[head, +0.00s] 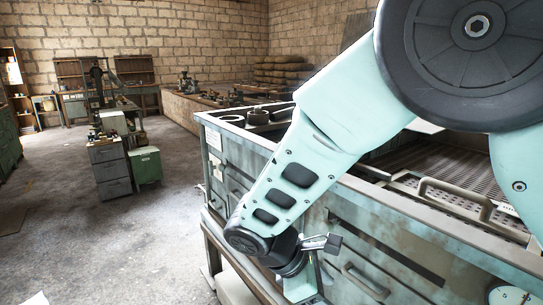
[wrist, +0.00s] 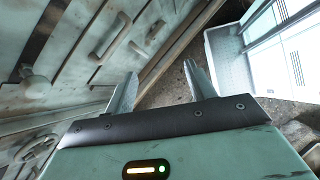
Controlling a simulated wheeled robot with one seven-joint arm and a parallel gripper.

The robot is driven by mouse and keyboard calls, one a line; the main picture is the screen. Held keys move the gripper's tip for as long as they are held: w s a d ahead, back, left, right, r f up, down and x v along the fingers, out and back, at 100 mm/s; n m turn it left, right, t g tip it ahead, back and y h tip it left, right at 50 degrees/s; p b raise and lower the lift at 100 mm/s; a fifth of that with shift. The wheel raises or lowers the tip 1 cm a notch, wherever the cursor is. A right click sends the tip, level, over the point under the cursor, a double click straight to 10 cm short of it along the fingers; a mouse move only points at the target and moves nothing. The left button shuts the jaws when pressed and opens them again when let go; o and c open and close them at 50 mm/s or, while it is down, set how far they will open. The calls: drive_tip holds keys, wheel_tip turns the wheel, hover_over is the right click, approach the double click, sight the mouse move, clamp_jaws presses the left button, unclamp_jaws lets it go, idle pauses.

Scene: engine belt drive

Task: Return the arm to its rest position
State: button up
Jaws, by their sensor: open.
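My arm fills the right half of the head view, pale green with dark joints, bent with its forearm reaching down and left in front of a workbench cabinet (head: 385,262). The wrist end hangs low beside the drawers; its fingertips do not show in the head view. In the wrist view my gripper (wrist: 158,82) has its two fingers spread apart with nothing between them. Beyond the fingers are the worn green cabinet front (wrist: 60,60) on the left and concrete floor on the right.
The bench top holds dark round parts (head: 258,116) and a tray with a handle (head: 455,197). Open floor (head: 110,235) lies to the left. A small drawer unit (head: 110,170) stands farther back. A pale box-like object (wrist: 225,55) shows at right in the wrist view.

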drive_tip(key=s+d+r+m+y, duration=0.2)
drive_tip(key=s+r+m+y, duration=0.1)
drive_tip(key=s, duration=0.5)
drive_tip(key=s+d+r+m+y, duration=0.2)
drive_tip(key=s+r+m+y, duration=0.2)
drive_tip(key=s, duration=0.5)
drive_tip(key=shift+m+g+y, duration=0.3)
drive_tip(key=shift+m+y, duration=0.4)
drive_tip(key=shift+m, duration=0.7)
drive_tip(key=shift+d+r, duration=0.1)
idle(0.4)
